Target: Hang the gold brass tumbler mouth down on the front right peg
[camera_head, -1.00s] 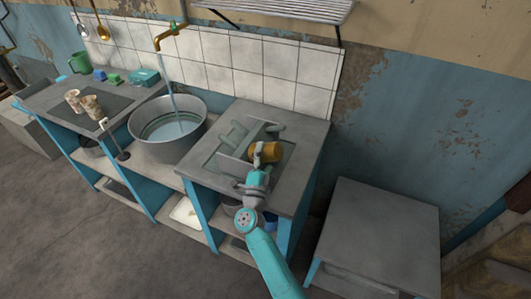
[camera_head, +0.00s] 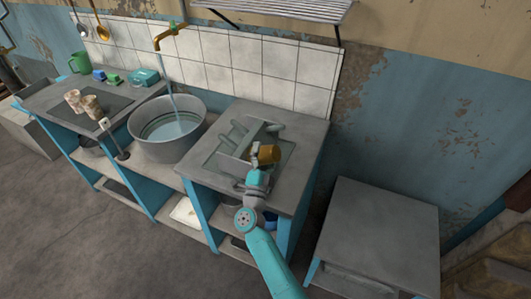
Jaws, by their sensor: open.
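The gold brass tumbler (camera_head: 268,153) is at the front right of the grey peg rack (camera_head: 217,165) on the right-hand counter. It looks tilted, and the front right peg cannot be seen, so I cannot tell how the tumbler sits on it. Other grey pegs (camera_head: 238,129) lean up bare at the left and back of the rack. My gripper (camera_head: 257,162) is open, just in front and left of the tumbler. It is too small here to tell whether a finger touches the tumbler.
A metal basin (camera_head: 168,130) stands left of the rack under a running brass tap (camera_head: 170,35). Two patterned cups (camera_head: 92,106) stand on the left counter. A low grey cabinet (camera_head: 375,230) is at the right. A wire shelf (camera_head: 285,10) hangs above.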

